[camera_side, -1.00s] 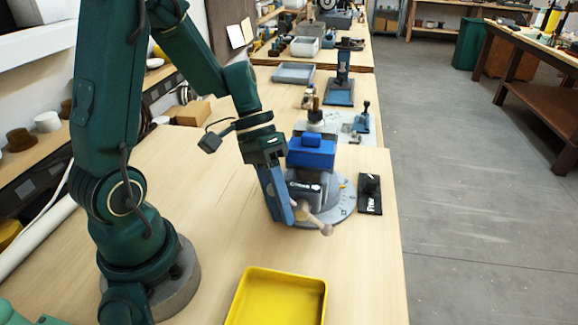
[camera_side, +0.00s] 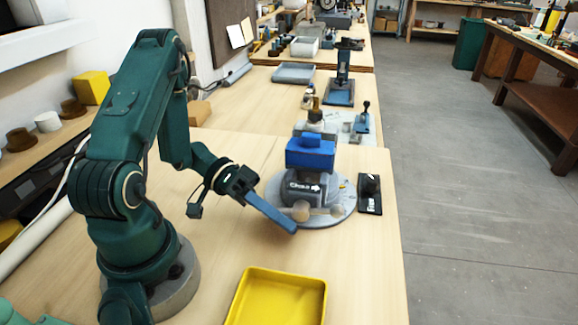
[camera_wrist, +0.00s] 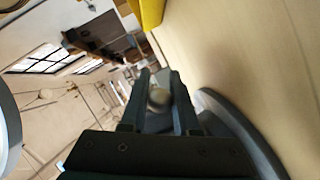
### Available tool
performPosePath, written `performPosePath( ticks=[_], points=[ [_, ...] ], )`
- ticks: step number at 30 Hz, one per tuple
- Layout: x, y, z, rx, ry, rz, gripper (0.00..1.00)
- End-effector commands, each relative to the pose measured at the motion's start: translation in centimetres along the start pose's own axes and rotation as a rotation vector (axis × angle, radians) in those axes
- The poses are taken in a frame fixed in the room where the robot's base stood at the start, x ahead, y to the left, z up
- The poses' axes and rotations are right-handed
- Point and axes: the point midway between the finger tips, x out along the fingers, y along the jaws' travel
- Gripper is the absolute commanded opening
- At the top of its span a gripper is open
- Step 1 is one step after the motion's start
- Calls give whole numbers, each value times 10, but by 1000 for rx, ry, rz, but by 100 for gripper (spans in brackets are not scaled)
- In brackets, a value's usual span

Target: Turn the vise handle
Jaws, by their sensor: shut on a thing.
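The vise (camera_side: 305,188) has a blue top block (camera_side: 310,152) and a dark grey body with a white label and arrow. It stands on a round grey base (camera_side: 342,208). Its handle (camera_side: 320,212) is a pale bar with ball ends, low on the near side and roughly level. My gripper (camera_side: 291,225) reaches in from the left, slanting down, and is shut on the handle's left end. The near finger partly hides the hold. In the wrist view, a ball end of the handle (camera_wrist: 158,97) sits between the fingers of my gripper (camera_wrist: 160,78).
A yellow tray (camera_side: 279,299) lies in front. Blue-based tools (camera_side: 340,92) stand behind the vise. The wood between my base and the vise is clear.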

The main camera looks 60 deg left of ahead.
Motion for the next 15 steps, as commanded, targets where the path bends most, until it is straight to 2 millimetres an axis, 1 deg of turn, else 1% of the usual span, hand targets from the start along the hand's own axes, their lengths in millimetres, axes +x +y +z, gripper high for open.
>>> performPosePath(
  ticks=[1, 9, 15],
  points=[
    [-1, -5, -2, 10, 28, 13, 0],
    [2, -7, -3, 58, 95, 104, 0],
    [3, -7, -4, 72, 116, 132, 0]
  ],
)
